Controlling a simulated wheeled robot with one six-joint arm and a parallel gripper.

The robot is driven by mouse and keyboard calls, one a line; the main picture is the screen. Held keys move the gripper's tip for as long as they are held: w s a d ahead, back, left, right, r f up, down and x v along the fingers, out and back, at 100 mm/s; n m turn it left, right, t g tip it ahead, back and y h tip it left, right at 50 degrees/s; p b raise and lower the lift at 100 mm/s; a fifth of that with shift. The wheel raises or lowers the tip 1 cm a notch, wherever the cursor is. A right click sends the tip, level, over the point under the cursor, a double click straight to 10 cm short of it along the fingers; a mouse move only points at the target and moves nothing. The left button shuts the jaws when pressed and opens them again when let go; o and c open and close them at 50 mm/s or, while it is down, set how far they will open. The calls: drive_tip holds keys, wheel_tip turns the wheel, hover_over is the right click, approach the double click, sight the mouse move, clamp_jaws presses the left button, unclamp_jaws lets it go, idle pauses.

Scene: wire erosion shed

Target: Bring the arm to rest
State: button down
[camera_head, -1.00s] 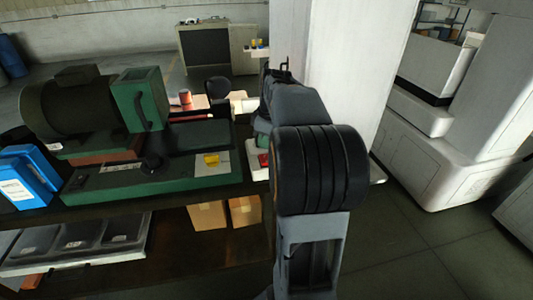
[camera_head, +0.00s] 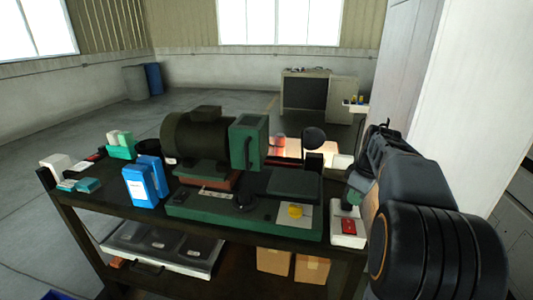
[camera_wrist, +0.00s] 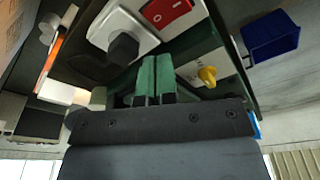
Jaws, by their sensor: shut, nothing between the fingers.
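My arm (camera_head: 430,215) fills the right side of the head view, bent beside the right end of the workbench (camera_head: 95,215). In the wrist view my gripper (camera_wrist: 156,66) shows its two green fingers side by side, shut and empty. The white box with a red switch (camera_wrist: 172,12) and a dark knob lies close by in that view. I cannot tell its exact distance from the fingers. In the head view my arm hides most of the gripper.
A green grinder (camera_head: 245,215) with a dark motor (camera_head: 195,138) stands on the bench. Blue boxes (camera_head: 145,185) stand left of it. The white switch box also shows in the head view (camera_head: 347,240). A pale column (camera_head: 450,90) rises close behind my arm. Open floor (camera_head: 60,145) lies beyond the bench.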

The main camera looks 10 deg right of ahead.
drive_tip(key=shift+w+d+m, duration=0.1)
drive_tip(key=shift+d+m, duration=0.05)
drive_tip(key=shift+m, duration=0.65)
drive_tip(key=f+m, duration=0.1)
drive_tip(key=s+a+f+m, duration=0.1)
drive_tip(key=m, duration=0.1)
drive_tip(key=f+m, duration=0.1)
drive_tip(key=f, duration=0.1)
drive_tip(key=shift+s+a+h, duration=0.25)
drive_tip(key=shift+s+h, duration=0.05)
drive_tip(key=shift+s, duration=0.1)
drive_tip(key=a, duration=0.1)
drive_tip(key=s+a+m, duration=0.1)
drive_tip(key=a+f+m, duration=0.1)
drive_tip(key=shift+s+a, duration=0.2)
drive_tip(key=shift+s, duration=0.1)
drive_tip(key=s+a+f+t, duration=0.1)
drive_tip(key=s+a, duration=0.3)
drive_tip(key=a, duration=0.4)
drive_tip(key=s+a+f+n+t, duration=0.1)
drive_tip(key=s+a, duration=0.4)
drive_tip(key=a, duration=0.3)
